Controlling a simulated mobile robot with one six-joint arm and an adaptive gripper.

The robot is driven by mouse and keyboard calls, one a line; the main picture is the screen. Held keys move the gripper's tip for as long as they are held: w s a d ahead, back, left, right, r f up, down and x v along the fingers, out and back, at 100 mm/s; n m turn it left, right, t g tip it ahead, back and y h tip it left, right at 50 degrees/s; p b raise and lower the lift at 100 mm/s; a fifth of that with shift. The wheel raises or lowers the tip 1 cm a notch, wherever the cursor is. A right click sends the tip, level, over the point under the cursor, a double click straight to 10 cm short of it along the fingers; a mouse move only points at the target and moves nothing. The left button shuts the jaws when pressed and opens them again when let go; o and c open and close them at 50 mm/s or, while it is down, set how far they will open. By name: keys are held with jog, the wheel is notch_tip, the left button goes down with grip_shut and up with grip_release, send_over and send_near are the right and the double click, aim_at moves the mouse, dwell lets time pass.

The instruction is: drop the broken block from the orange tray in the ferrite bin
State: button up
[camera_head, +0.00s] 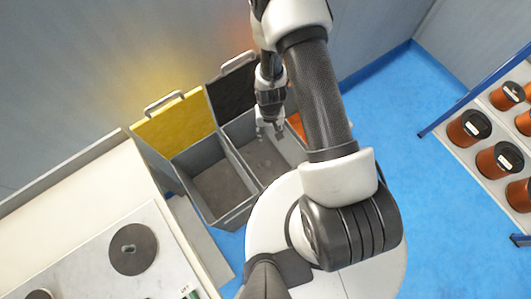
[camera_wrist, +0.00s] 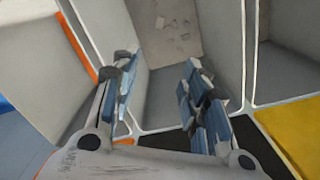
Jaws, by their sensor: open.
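My gripper (camera_head: 269,132) points down over the grey bin with the black lid (camera_head: 232,90), between the yellow-lidded bin and an orange panel. In the wrist view my gripper (camera_wrist: 160,92) has its fingers spread, with nothing held between them. Below them is the inside of the grey bin (camera_wrist: 222,40), with a few small pale pieces (camera_wrist: 160,22) on its floor. I cannot tell whether one of these is the broken block. No label shows which bin is for ferrite. The orange tray is not clearly in view.
The yellow-lidded bin (camera_head: 173,122) stands to the left. An orange panel (camera_head: 297,125) shows partly behind my arm. A white bench (camera_head: 85,180) with a dark disc (camera_head: 133,249) is at the lower left. A rack of copper spools (camera_head: 470,130) is at the right. Blue floor lies between.

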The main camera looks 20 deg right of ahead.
notch_tip(320, 180, up, 12)
jog(key=shift+f, duration=0.15)
dwell(0.6)
